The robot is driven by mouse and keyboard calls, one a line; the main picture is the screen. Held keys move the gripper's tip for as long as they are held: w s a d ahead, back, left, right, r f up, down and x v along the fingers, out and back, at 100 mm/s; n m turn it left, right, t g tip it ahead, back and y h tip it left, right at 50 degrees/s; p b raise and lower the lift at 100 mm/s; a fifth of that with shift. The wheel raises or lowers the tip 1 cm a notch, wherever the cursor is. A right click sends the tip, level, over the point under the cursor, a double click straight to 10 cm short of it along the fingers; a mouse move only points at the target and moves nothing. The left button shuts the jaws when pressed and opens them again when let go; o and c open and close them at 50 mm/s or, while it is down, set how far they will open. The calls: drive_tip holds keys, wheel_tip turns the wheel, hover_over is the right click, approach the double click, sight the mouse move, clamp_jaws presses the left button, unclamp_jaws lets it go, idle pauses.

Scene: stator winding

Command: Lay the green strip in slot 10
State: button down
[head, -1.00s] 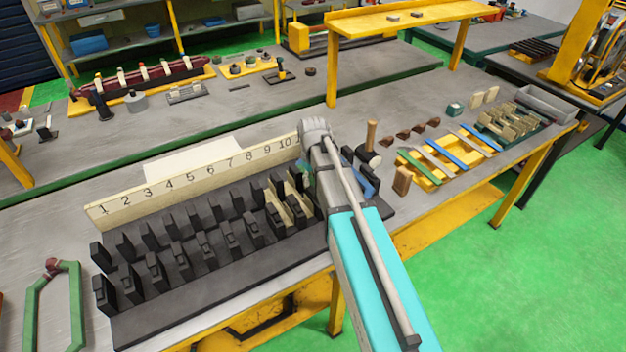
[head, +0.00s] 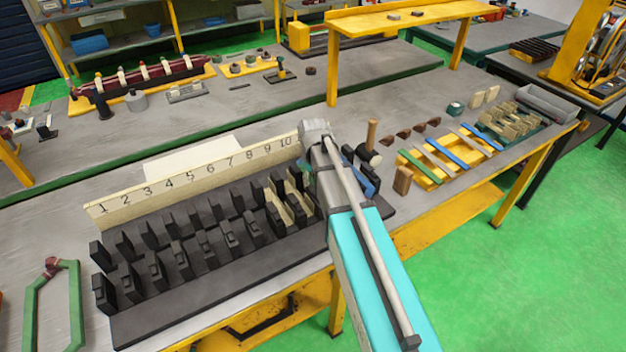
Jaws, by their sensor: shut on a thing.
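The black slotted block (head: 205,285) stands along the table under a cream number board (head: 190,180) marked 1 to 10. Slot 10 is at its right end, where cream liners (head: 278,215) show among the black teeth. My gripper (head: 307,174) is at this end, mostly hidden behind my own arm. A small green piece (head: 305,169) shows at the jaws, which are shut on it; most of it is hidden. Whether it touches the slot cannot be told. Another green strip (head: 419,167) lies on the yellow tray (head: 432,182) to the right.
Blue and grey strips lie on the yellow tray. A mallet (head: 371,145) and a wooden block (head: 402,181) stand between block and tray. A green coil frame (head: 52,305) lies at the left. My arm covers the block's right end.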

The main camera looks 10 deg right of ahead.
sight(313, 183)
drive_tip(key=shift+f, duration=0.25)
idle(0.5)
drive_tip(key=shift+c, duration=1.3)
unclamp_jaws()
drive_tip(key=shift+r+p, duration=0.65)
drive_tip(key=shift+r, duration=0.25)
wheel_tip(313, 183, up, 7)
drive_tip(key=p, duration=0.7)
drive_tip(key=shift+r, duration=0.2)
drive_tip(key=shift+f, duration=0.1)
wheel_tip(313, 183, down, 9)
drive_tip(key=b, duration=0.8)
drive_tip(key=shift+b, duration=0.35)
